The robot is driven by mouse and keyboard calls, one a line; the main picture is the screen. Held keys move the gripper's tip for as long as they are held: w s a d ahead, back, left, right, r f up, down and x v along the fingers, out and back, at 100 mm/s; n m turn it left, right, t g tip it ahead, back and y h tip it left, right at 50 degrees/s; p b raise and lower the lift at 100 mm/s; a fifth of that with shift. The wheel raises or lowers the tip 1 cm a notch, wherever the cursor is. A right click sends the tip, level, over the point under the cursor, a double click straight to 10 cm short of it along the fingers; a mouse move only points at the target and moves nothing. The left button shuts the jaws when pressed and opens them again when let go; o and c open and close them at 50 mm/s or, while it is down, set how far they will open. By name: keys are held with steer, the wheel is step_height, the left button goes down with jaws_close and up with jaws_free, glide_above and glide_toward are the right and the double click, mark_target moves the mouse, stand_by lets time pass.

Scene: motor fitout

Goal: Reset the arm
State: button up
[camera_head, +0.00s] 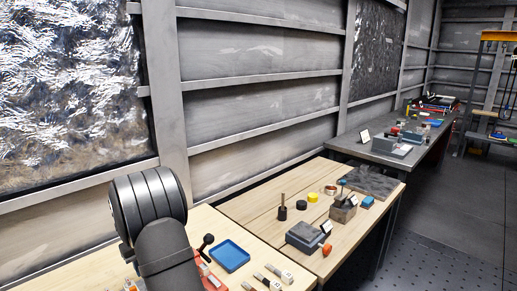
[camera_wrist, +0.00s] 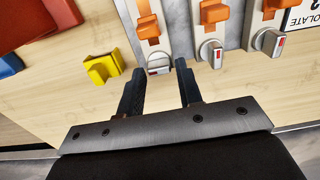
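My gripper (camera_wrist: 160,68) is open in the wrist view, with its two dark fingers apart. A grey knob-like end with a red mark (camera_wrist: 159,65) lies just beyond and between the fingertips; I cannot tell whether they touch it. It belongs to a light grey strip with an orange piece (camera_wrist: 148,28). Nothing is seen held in the fingers. In the head view my dark arm stands at the lower left, and my gripper's fingers are not visible there.
Similar strips with orange pieces (camera_wrist: 214,12) stand to the right, beside an "ISOLATE" label (camera_wrist: 304,14). A yellow piece (camera_wrist: 103,67) lies left. The head view shows a blue tray (camera_head: 230,256), a grey block (camera_head: 305,237) and a black upright post (camera_head: 283,209) on the wooden bench.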

step_height(320, 180, up, 17)
step_height(320, 180, down, 17)
steer(key=shift+f, duration=0.2)
steer(key=shift+r+m, duration=0.2)
steer(key=shift+m, duration=0.7)
steer(key=m, duration=0.7)
steer(key=shift+d, duration=0.1)
steer(key=m, duration=0.4)
steer(key=shift+d, duration=0.1)
steer(key=m, duration=0.4)
